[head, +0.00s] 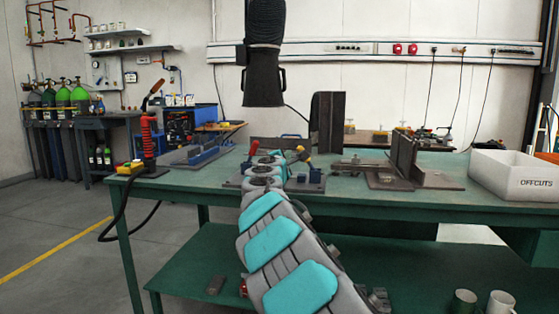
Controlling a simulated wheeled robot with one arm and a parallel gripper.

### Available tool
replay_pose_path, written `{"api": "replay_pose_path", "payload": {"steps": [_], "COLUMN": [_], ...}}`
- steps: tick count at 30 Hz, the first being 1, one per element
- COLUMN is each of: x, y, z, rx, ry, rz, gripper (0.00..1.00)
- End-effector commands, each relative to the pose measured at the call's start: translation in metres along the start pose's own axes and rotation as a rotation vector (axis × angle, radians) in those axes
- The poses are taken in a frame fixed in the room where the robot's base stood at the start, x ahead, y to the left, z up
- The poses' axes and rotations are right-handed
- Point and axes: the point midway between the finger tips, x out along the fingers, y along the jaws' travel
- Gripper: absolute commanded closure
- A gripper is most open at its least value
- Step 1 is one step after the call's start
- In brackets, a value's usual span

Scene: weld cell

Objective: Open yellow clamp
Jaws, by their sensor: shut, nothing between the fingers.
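A small clamp with a yellow end (307,156) stands on a dark fixture plate (312,187) in the middle of the green table. It looks raised at a tilt, just right of my arm's far end. A red handle end (254,148) shows just left of and behind my arm. Blue parts of the fixture show beside my arm. My grey and teal arm reaches from the bottom middle up over the fixture and covers part of it. My gripper's fingers are hidden behind my own wrist, so I cannot see whether they touch the clamp.
A blue vise-like fixture (199,154) and a red coiled stand (147,141) are on the left of the table (440,208). Dark angled plates (403,158) stand to the right. A white offcuts box (515,174) sits at the right end. A black extraction hood (263,80) hangs above.

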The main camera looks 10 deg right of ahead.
Motion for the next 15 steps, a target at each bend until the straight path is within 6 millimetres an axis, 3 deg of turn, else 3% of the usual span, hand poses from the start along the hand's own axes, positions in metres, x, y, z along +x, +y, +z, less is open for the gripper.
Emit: {"api": "replay_pose_path", "payload": {"steps": [5,15], "x": [0.0028,0.003], "y": [-0.0009,-0.001], "z": [0.0115,0.0123], "rx": [0.0,0.0], "ry": [-0.003,-0.001], "rz": [-0.002,-0.002], "gripper": [1.0,1.0]}}
